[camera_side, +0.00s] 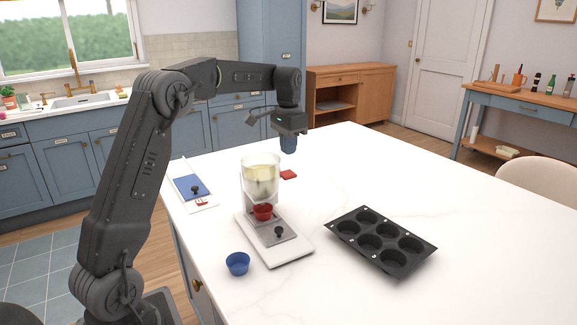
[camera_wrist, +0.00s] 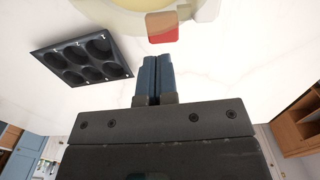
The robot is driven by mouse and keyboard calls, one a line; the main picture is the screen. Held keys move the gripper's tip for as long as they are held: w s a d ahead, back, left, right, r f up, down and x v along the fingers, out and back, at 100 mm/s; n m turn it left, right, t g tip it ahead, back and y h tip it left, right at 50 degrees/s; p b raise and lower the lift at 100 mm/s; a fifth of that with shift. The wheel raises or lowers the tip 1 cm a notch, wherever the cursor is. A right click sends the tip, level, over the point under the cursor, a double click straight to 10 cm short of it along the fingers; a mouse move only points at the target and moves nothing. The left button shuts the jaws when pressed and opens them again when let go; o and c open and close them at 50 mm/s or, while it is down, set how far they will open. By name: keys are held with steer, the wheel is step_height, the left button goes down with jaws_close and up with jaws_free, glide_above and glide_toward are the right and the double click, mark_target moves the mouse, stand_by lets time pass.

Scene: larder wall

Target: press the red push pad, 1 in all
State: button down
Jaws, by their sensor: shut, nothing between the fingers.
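In the wrist view the red pad (camera_wrist: 162,30) shows beyond my fingertips, with a paler upper part. My gripper (camera_side: 288,150) points down above the pad, with a visible gap between fingertips and pad. Its blue fingers are shut together with nothing between them, as the wrist view (camera_wrist: 155,62) also shows.
The dispenser (camera_side: 261,172) with pale contents stands on a white base, a red cup (camera_side: 263,212) beneath it. A blue cup (camera_side: 237,263), a black muffin tray (camera_side: 380,240) and a blue-topped board with a knob (camera_side: 192,186) are nearby. The counter's right side is clear.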

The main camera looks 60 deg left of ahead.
mark_target(288, 173)
step_height(288, 173, down, 6)
steer(key=shift+r, duration=0.1)
stand_by(0.4)
steer(key=shift+f, duration=1.5)
step_height(288, 173, up, 14)
steer(key=shift+r, duration=0.25)
